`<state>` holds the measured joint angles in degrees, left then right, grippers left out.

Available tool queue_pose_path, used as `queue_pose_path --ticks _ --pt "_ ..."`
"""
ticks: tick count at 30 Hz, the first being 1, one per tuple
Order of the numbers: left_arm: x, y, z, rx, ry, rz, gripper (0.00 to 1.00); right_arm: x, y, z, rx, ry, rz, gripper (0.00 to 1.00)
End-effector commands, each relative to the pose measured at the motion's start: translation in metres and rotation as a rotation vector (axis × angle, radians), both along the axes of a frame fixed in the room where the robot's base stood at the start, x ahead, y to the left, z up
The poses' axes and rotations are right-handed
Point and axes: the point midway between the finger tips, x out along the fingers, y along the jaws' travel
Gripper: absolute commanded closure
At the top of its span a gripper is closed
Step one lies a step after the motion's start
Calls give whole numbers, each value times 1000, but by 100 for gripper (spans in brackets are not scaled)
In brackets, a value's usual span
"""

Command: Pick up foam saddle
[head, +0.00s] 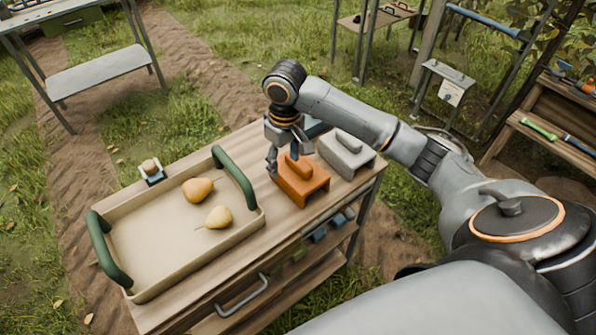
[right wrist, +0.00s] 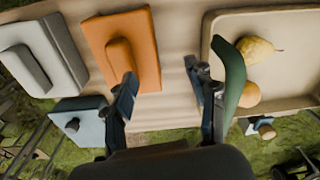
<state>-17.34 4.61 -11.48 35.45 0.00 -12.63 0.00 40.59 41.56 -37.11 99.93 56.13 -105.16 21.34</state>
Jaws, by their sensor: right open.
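Saddle-shaped blocks with raised grips sit on the wooden cart top; I cannot tell which is foam. The orange block (head: 304,182) is nearest my right gripper (head: 287,156), with the grey block (head: 346,154) to its right. In the right wrist view, the orange block (right wrist: 125,48) is left of centre and the grey block (right wrist: 40,55) is at far left. A blue-grey block (right wrist: 78,122) lies below them. My right gripper (right wrist: 165,98) is open and empty, over bare wood between the orange block and the tray. My left gripper is not in view.
A beige tray (head: 150,245) with green handles holds two pears (head: 198,190); one handle (right wrist: 234,75) is close beside a right finger. A small fitting (head: 152,171) stands behind the tray. The cart (head: 240,270) has a drawer handle in front. Other benches stand apart on grass.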

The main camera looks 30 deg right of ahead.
Motion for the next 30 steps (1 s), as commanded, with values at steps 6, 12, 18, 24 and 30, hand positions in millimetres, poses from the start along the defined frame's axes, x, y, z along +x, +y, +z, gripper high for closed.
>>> queue_pose_path --ticks 6,12,18,24,30 --pt "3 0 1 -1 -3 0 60 19 -51 63 -23 38 -133 43" --pt "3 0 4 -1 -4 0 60 19 -59 64 -19 55 -163 43" --pt "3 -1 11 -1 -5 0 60 19 -59 25 -19 55 -161 43" --pt "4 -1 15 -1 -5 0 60 20 -58 -5 -19 50 -160 43" --pt "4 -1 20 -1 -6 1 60 20 -57 -17 -19 49 -160 43"
